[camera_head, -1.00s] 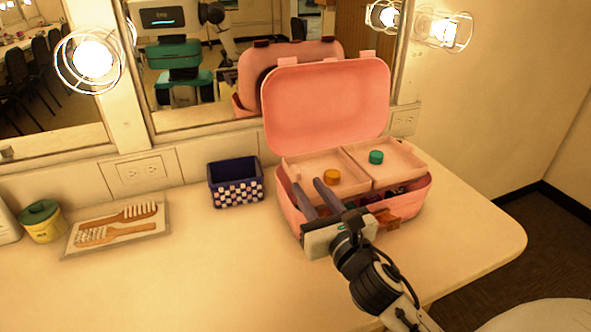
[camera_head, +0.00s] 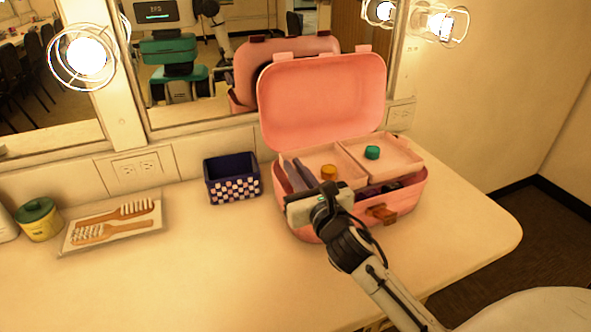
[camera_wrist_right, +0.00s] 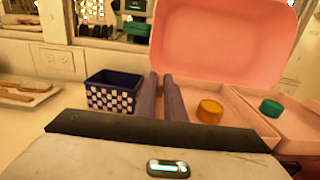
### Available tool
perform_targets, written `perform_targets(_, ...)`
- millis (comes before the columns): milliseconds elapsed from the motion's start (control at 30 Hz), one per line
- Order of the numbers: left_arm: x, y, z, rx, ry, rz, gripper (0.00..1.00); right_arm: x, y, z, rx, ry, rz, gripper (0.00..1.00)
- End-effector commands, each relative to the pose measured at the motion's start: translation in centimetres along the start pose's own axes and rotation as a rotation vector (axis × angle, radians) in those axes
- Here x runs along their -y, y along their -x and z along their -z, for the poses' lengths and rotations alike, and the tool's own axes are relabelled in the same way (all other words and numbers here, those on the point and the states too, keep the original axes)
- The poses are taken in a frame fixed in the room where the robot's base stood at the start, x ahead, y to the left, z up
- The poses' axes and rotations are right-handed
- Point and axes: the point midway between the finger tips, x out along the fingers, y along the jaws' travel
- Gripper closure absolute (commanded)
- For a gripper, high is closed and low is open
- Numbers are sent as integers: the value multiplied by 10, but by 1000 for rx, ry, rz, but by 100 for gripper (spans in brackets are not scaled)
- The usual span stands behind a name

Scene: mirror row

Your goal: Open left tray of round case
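The round pink case (camera_head: 300,222) stands on the counter with its lid (camera_head: 322,98) raised. Two pale pink trays lie side by side in its top: the left tray (camera_head: 318,156) with an orange round piece (camera_head: 329,172), and the right tray (camera_head: 395,162) with a teal one (camera_head: 372,152). My right gripper (camera_head: 294,170) is at the left tray's left side, its two fingers close together, seemingly pinching the tray's left wall; the contact is partly hidden. It also shows in the right wrist view (camera_wrist_right: 161,92). My left gripper is out of view.
A blue checkered basket (camera_head: 232,180) stands just left of the case. Farther left are brushes on a tray (camera_head: 160,222) and a yellow jar (camera_head: 40,222). A mirror with bulbs is behind. The counter's front middle is clear.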

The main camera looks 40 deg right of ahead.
Motion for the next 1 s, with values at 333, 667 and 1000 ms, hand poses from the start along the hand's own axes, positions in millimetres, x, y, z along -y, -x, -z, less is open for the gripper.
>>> perform_targets(333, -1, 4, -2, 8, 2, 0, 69, -27, 0, 0, -3, -3, -2, 100)
perform_targets(667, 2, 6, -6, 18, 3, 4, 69, -86, 0, 1, -2, -1, -1, 100)
perform_targets(1000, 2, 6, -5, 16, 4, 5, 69, -87, 0, 1, -2, -1, 0, 87)
